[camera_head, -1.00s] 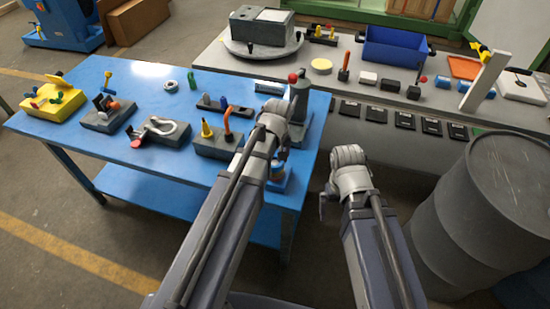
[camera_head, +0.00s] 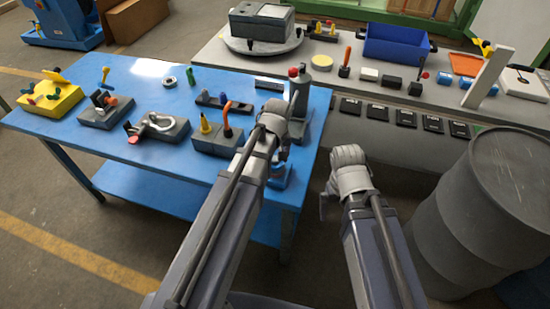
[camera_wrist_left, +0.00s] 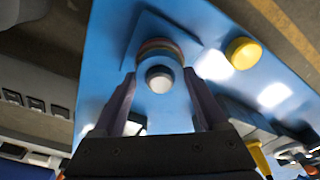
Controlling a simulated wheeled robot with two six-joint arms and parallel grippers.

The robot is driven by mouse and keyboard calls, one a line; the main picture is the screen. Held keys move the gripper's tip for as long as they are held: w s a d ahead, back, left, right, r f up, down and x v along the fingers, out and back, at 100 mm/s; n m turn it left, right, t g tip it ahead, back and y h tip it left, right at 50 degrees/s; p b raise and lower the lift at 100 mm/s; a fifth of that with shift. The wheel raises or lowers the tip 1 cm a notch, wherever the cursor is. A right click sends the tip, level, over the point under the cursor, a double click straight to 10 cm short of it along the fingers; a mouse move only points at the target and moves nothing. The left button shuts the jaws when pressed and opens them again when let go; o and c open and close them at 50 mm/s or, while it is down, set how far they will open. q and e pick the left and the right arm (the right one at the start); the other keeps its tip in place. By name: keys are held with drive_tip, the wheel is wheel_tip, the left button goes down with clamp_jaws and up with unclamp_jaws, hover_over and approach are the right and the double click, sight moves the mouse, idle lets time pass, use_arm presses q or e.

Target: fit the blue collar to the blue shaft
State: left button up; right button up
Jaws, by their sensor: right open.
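My left gripper (camera_head: 277,170) points down at the right end of the blue table. In the left wrist view, its fingers (camera_wrist_left: 160,78) stand apart on either side of a round stack of coloured rings (camera_wrist_left: 160,48) with a pale, dark-rimmed top, on a blue square plate (camera_wrist_left: 140,32). I cannot tell whether the fingers touch it, or whether a blue collar is among the rings. A small blue upright peg (camera_head: 222,98), possibly the blue shaft, stands on a dark bar on the table. My right gripper (camera_head: 325,208) is open and empty, off the table's right side.
A block with yellow and orange parts (camera_head: 216,142) stands left of my left arm. A grey post (camera_head: 301,88) stands behind that gripper. A yellow round piece (camera_wrist_left: 243,52) is near the stack. The grey bench (camera_head: 345,97) is behind; a drum (camera_head: 500,200) is at right.

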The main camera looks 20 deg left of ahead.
use_arm(q)
drive_tip(key=o, duration=0.4)
drive_tip(key=shift+c, duration=0.2)
drive_tip(key=shift+r, duration=0.1)
drive_tip(key=r+p, duration=0.7)
drive_tip(key=p, duration=0.1)
drive_tip(key=shift+s+d+r, duration=0.25)
drive_tip(key=shift+s+r, duration=0.1)
drive_tip(key=shift+s, duration=0.05)
drive_tip(key=shift+f+b, duration=0.2)
drive_tip(key=shift+b, duration=0.1)
drive_tip(key=f+b, duration=0.5)
drive_tip(key=w+f+b, duration=0.1)
drive_tip(key=f+b, duration=0.1)
drive_tip(key=shift+a+f+b, duration=0.25)
drive_tip(key=shift+f+b, duration=0.05)
drive_tip(key=shift+s+r, duration=0.1)
drive_tip(key=shift+r, duration=0.1)
